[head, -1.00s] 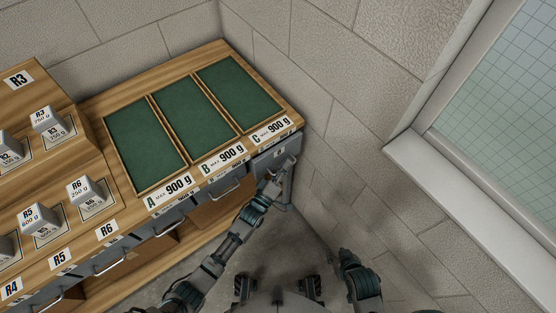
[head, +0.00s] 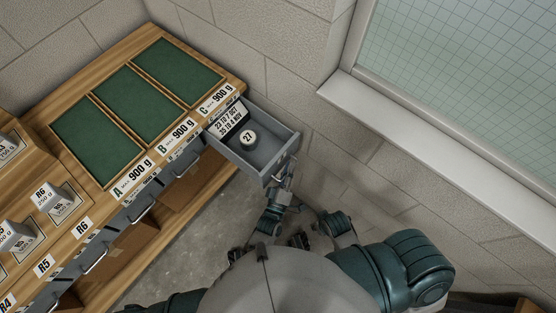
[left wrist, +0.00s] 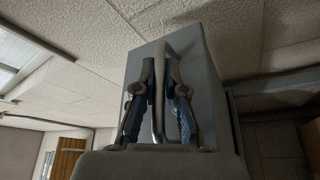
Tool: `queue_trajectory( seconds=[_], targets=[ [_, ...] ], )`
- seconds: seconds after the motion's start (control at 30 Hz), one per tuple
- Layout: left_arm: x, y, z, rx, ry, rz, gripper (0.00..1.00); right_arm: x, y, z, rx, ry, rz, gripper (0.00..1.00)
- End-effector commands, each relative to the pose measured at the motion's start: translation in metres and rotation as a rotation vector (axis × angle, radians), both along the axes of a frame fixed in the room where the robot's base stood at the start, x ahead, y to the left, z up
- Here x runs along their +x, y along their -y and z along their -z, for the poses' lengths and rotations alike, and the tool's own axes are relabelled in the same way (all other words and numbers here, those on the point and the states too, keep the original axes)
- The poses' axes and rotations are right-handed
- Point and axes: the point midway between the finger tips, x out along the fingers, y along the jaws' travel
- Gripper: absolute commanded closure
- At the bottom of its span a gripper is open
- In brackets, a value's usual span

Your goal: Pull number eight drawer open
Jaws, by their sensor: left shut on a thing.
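A grey drawer (head: 251,161) stands pulled out under the C tray at the right end of the wooden bench. Its number does not show from here. Inside it lie a round weight marked 27 (head: 248,138) and a card with printed dates (head: 230,116). My left gripper (head: 284,180) is at the drawer's front and is shut on its metal handle. In the left wrist view the fingers (left wrist: 160,103) close on both sides of the handle bar (left wrist: 159,85), with the grey drawer front behind. My right gripper cannot be made out in the head view.
Green-lined trays A, B and C (head: 145,103) are set in the bench top. Grey weights (head: 47,197) stand on the left part. Other drawer handles (head: 142,215) line the front. A stone wall and window sill (head: 430,150) are close on the right.

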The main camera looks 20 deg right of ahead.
Motion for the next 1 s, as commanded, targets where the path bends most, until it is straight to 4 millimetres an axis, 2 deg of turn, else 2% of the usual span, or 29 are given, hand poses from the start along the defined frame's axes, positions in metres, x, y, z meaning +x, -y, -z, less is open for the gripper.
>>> queue_trajectory(
  seconds=[0.03,0.2,0.63,0.67,0.73,1.0],
  targets=[
    [-0.007,0.003,0.009,0.013,-0.018,0.003,1.00,0.000,0.001,0.002,0.000,-0.001,0.000,0.60],
    [-0.015,0.009,0.010,0.015,-0.017,0.004,1.00,0.000,0.001,0.004,-0.004,-0.002,0.000,0.60],
    [-0.016,0.009,0.010,0.014,-0.017,0.002,1.00,0.000,0.000,0.006,-0.003,-0.004,0.000,0.60],
    [-0.016,0.009,0.010,0.014,-0.017,0.002,0.82,0.000,0.000,0.006,-0.003,-0.004,0.000,0.60],
    [-0.016,0.008,0.010,0.014,-0.016,0.002,0.65,0.000,0.000,0.006,-0.001,-0.003,0.000,0.60],
    [-0.015,0.008,0.006,0.008,-0.009,0.000,0.64,0.000,0.000,0.005,-0.001,-0.001,0.000,0.60]
  ],
)
